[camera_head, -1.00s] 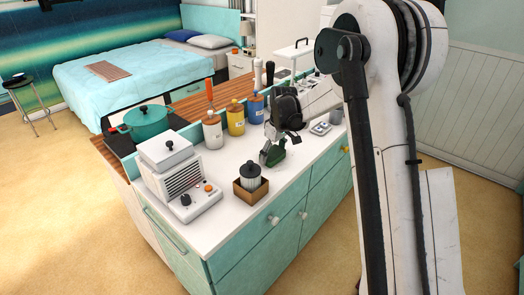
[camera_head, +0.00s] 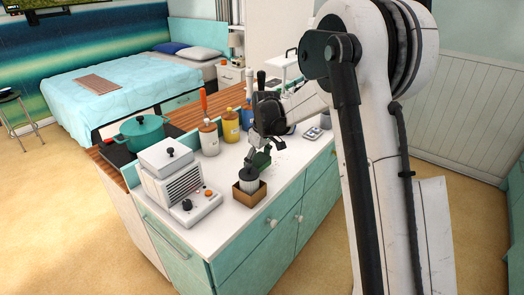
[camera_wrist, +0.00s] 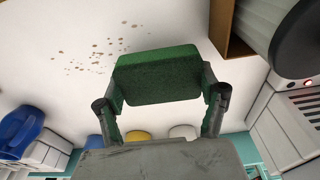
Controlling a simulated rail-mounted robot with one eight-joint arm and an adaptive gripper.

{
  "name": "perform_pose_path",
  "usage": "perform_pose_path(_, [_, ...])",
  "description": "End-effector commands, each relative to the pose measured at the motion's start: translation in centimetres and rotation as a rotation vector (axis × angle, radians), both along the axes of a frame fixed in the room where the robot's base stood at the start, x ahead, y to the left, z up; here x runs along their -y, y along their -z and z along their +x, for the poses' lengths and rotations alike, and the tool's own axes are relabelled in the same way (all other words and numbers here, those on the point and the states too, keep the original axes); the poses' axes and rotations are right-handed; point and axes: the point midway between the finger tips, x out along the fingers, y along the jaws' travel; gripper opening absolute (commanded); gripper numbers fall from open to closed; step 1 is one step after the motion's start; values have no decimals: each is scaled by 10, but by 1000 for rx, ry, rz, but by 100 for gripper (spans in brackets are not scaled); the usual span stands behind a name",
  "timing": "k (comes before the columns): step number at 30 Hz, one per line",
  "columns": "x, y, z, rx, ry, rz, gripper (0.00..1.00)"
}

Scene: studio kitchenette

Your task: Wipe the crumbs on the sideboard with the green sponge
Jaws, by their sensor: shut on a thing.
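The green sponge (camera_wrist: 158,75) is held between the two fingers of my gripper (camera_wrist: 162,110), which is shut on it. In the head view the sponge (camera_head: 259,160) is low over the white sideboard top (camera_head: 291,160), just behind the dark-lidded jar; I cannot tell whether it touches the surface. Brown crumbs (camera_wrist: 97,50) lie scattered on the white top in the wrist view, beside the sponge to its left. In the head view the crumbs are too small to make out clearly, and my gripper (camera_head: 262,150) partly hides the area.
A dark-lidded jar (camera_head: 248,176) in a brown box (camera_head: 238,202) stands close in front of the sponge. A white appliance (camera_head: 180,188) is to the left. A grey switch-like item (camera_head: 313,133) lies right.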

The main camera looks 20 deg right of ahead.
Motion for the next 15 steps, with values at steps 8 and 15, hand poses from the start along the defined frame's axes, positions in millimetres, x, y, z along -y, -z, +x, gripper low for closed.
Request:
perform_pose_path(8, [-1,-28,0,0,-1,0,47])
perform_pose_path(15, [-1,-48,0,0,-1,0,47])
